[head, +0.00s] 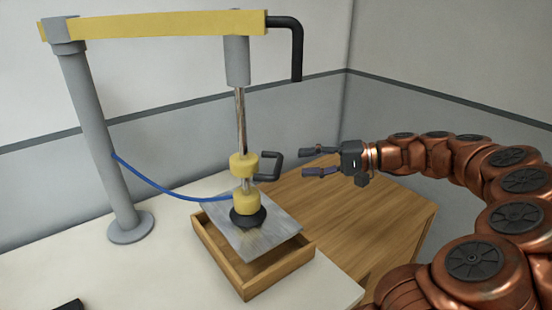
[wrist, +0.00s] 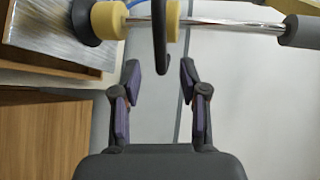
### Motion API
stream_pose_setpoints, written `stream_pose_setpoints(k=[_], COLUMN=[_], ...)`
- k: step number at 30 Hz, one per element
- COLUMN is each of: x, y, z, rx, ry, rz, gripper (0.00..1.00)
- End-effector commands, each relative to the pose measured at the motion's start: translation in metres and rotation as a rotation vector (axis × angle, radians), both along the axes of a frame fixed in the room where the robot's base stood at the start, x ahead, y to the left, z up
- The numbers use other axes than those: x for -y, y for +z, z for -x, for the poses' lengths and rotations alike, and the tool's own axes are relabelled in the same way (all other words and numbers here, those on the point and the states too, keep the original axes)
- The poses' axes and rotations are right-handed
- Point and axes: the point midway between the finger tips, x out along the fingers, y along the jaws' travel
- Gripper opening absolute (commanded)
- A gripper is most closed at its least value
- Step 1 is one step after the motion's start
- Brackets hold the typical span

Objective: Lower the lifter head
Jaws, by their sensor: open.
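The lifter head (head: 246,203) is yellow with a black suction cup (head: 248,217) at its base. It hangs on a shiny rod (head: 241,120) under a yellow boom (head: 160,23). A dark handle (head: 270,166) sticks out to the right of the head. The cup rests on a grey metal plate (head: 245,229), which sits tilted over a wooden tray. My gripper (head: 304,161) is open and empty, to the right of the handle and apart from it. In the wrist view the handle (wrist: 160,40) shows ahead, between the lines of my open fingers (wrist: 160,80).
The wooden tray (head: 236,280) stands on a white table (head: 150,280) beside a brown wooden surface (head: 370,215). A grey post (head: 95,140) carries the boom. A blue hose (head: 160,187) runs from post to head. A black bent handle (head: 297,50) hangs from the boom's end.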

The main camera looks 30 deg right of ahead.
Motion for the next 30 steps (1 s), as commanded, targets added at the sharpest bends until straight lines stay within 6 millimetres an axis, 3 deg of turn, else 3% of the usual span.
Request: stream_pose_setpoints(k=[16,26,30], x=[-0.059,-0.063,-0.063], y=[-0.013,-0.016,-0.016], z=[-0.037,-0.041,-0.041], rx=[-0.004,-0.002,-0.002], ry=[0.014,0.007,0.007], rz=[0.000,0.002,0.002], gripper=[0.43,0.43,0.31])
